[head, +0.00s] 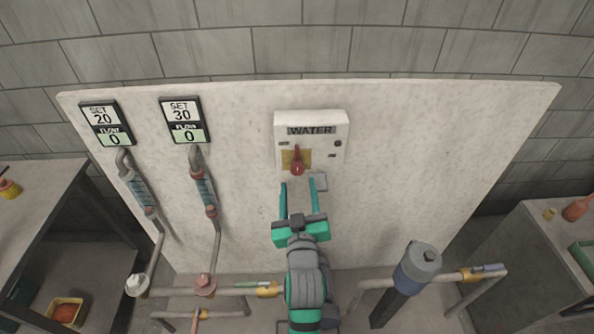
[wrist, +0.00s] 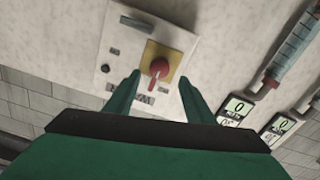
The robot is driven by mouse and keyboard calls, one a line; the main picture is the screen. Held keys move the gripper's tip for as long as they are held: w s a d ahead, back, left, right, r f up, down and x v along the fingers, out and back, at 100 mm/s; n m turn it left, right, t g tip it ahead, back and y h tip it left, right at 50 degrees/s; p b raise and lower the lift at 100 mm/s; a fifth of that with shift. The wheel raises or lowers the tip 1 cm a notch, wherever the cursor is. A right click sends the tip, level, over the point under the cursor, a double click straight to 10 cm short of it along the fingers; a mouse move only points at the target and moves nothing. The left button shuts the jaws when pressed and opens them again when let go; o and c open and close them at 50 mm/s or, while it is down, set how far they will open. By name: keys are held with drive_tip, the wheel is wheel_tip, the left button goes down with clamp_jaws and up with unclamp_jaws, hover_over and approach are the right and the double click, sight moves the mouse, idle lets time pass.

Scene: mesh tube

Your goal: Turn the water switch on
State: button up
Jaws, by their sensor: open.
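The water switch is a red lever knob (head: 297,165) on a yellow plate (head: 288,160), set in a white box (head: 312,121) labelled WATER on the pale wall panel. My gripper (head: 300,186) is open and empty, just below the switch in the head view. In the wrist view the red knob (wrist: 159,68) shows between and beyond the two green fingertips (wrist: 160,76), and it looks clear of both. Contact between the fingers and the box cannot be told.
Two displays, SET 20 (head: 105,121) and SET 30 (head: 185,121), both read 0, with tubes below them. Pipes and a grey-capped cylinder (head: 419,263) run along the bottom. Tables (head: 30,200) stand at left and right. The panel's right half is bare.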

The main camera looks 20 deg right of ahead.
sight(297, 172)
drive_tip(key=x, duration=0.7)
drive_tip(key=shift+w, duration=0.15)
drive_tip(key=c, duration=1.1)
